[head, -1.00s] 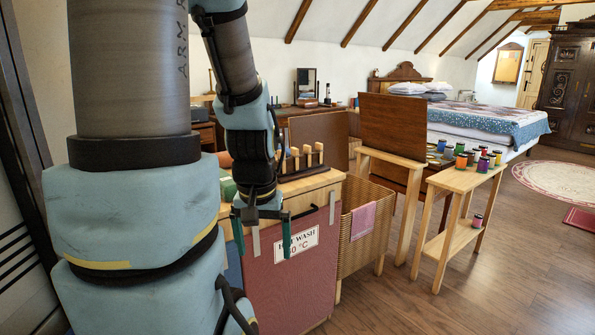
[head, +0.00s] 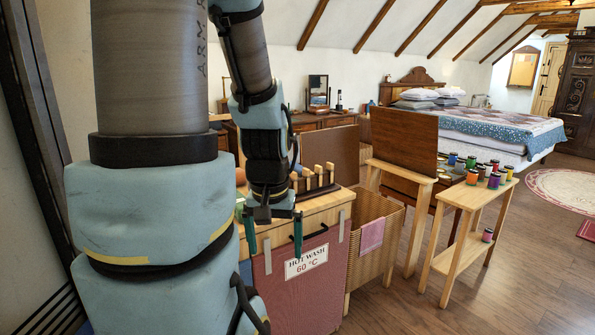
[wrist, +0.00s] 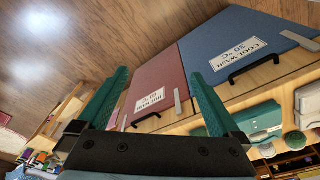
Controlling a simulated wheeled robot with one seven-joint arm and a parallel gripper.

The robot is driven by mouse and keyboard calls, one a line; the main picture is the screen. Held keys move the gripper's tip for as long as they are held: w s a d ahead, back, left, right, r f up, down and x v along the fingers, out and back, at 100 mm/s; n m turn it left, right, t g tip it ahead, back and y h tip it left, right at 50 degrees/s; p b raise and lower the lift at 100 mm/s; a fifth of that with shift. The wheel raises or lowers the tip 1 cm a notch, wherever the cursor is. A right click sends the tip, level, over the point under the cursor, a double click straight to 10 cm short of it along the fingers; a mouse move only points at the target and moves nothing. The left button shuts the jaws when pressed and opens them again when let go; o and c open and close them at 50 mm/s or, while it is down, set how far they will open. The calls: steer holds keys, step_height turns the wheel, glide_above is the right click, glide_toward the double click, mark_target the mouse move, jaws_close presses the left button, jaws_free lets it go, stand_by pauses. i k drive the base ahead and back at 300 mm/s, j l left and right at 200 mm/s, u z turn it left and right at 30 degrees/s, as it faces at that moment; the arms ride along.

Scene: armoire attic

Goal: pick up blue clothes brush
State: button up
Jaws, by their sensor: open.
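My gripper (head: 274,240) hangs open and empty in the head view, fingers down, in front of the upper part of the red laundry bin front. In the wrist view its two green fingers (wrist: 156,72) are spread wide with nothing between them. I cannot clearly make out a blue clothes brush in either view. A dark rack with upright wooden pegs (head: 318,180) stands on the wooden bin top (head: 330,199), behind and right of my gripper. My arm hides part of that top.
The red bin front (head: 280,284) reads HOT WASH; a blue COOL WASH front (wrist: 225,45) adjoins it. A wicker basket (head: 362,255) with a pink cloth (head: 371,236) stands to the right. A wooden stand (head: 462,225) holds several thread spools.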

mark_target(298, 169)
steer(key=u, duration=0.85)
steer(key=j+u, duration=0.25)
steer(key=j, duration=0.15)
steer(key=i+j+u, duration=0.1)
steer(key=j+u, duration=0.15)
steer(key=j, duration=0.15)
steer(key=i+j+u, duration=0.25)
steer(key=j, duration=0.15)
steer(key=i+j, duration=0.85)
steer(key=i+z, duration=0.2)
steer(key=i, duration=0.8)
steer(key=i+j+z, duration=0.1)
steer(key=i+z, duration=0.15)
steer(key=i, duration=0.8)
steer(key=i+l+z, duration=0.1)
steer(key=i+z, duration=0.3)
steer(key=i+j+z, duration=0.1)
steer(key=i+z, duration=0.35)
steer(key=i+j+z, duration=0.25)
steer(key=i+z, duration=0.15)
steer(key=i, duration=0.15)
steer(key=i+l+z, duration=0.2)
steer(key=i+z, duration=1.2)
steer(key=i, duration=0.5)
steer(key=i+j+z, duration=0.15)
steer(key=i, duration=0.45)
